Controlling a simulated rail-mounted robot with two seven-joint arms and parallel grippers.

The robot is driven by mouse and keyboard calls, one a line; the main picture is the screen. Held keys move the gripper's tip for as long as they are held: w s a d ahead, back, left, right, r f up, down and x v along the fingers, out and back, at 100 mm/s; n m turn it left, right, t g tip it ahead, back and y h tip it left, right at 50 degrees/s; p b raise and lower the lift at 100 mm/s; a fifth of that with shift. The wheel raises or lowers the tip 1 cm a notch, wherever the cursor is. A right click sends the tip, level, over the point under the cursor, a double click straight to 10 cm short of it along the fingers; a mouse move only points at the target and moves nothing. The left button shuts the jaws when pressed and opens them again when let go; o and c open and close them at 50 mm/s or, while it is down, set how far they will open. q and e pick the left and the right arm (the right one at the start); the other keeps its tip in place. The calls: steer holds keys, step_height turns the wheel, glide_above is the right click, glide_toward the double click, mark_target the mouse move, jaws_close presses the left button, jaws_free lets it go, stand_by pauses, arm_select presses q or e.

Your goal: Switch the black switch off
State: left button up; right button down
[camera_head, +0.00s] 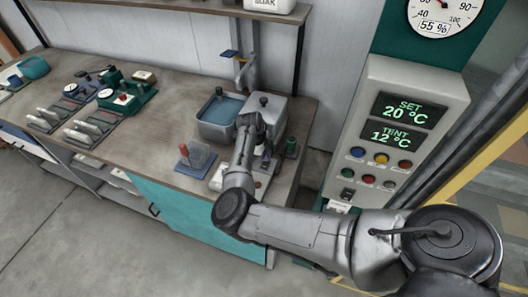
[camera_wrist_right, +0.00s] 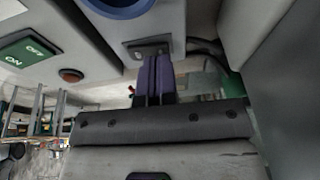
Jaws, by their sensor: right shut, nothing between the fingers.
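A small black switch (camera_wrist_right: 148,50) sits on a plate on the underside-facing grey housing in the wrist view. My right gripper (camera_wrist_right: 158,58) shows there as two dark purple fingers, shut and empty. Their tips are just at the lower right edge of the switch plate; I cannot tell whether they touch. In the head view my right arm reaches over the bench to the grey bath unit (camera_head: 277,115), and its wrist and the gripper are beside that unit's front, partly hidden. The switch cannot be made out there. My left gripper is not in view.
In the head view a control panel (camera_head: 375,150) with coloured buttons stands right of the bench. A red-topped item (camera_head: 197,156) is on the bench, left of my arm.

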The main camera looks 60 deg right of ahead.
steer(key=shift+f, duration=0.15)
steer(key=shift+d+f, duration=0.15)
steer(key=shift+f, duration=0.2)
steer(key=shift+d+f, duration=0.1)
stand_by(0.3)
steer(key=shift+a+r, duration=0.2)
steer(key=shift+a, duration=0.1)
steer(key=shift+s+a+p, duration=0.15)
steer(key=shift+a+p, duration=0.35)
steer(key=shift+p, duration=0.05)
